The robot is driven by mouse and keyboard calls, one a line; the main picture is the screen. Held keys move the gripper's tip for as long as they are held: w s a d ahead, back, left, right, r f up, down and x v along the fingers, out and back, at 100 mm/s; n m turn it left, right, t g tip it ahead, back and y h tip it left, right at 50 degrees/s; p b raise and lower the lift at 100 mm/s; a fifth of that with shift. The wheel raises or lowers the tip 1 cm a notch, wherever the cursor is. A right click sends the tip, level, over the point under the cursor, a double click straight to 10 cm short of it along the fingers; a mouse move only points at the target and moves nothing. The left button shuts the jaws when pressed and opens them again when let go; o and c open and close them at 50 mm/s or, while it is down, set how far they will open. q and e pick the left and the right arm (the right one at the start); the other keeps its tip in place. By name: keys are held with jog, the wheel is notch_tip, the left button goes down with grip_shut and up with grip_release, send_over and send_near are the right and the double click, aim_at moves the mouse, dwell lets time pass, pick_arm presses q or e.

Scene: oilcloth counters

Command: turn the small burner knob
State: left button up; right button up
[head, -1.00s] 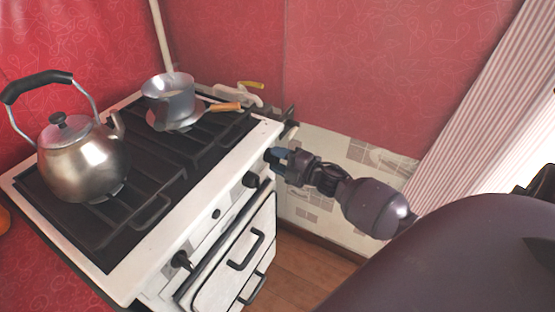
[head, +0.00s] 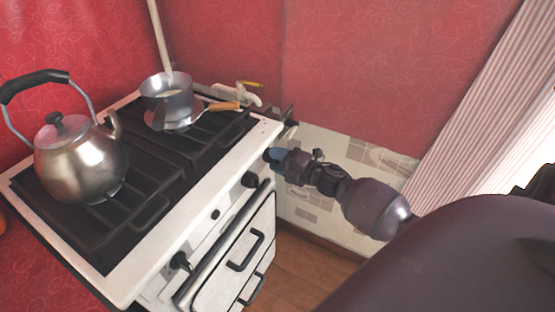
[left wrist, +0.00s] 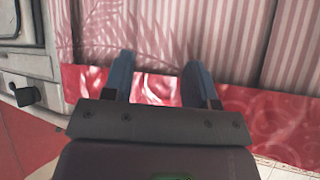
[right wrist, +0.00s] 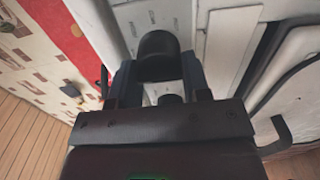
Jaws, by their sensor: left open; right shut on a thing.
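My right gripper (right wrist: 158,72) is shut on a black rounded knob (right wrist: 156,55) at the far right end of the white stove's front panel (head: 228,190). In the right wrist view the fingers lie on either side of this knob. In the head view my right gripper (head: 275,155) hides it. A smaller dark knob or button (right wrist: 170,98) shows lower between the fingers. Other black knobs (head: 250,180) (head: 181,261) sit farther left along the panel. My left gripper (left wrist: 160,78) is open and empty, pointing towards striped pink cloth.
A steel kettle (head: 80,160) stands on the near-left grates. A metal pot (head: 168,95) and a wooden-handled pan (head: 222,106) are at the back. Oven handles (head: 245,252) project below the panel. Wooden floor (head: 305,262) is clear right of the stove.

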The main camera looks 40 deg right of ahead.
jog(key=o, duration=0.9)
jog(key=v, duration=1)
jog(key=shift+s+d+p, duration=0.15)
jog(key=shift+s+p, duration=0.2)
jog(key=shift+s, duration=0.05)
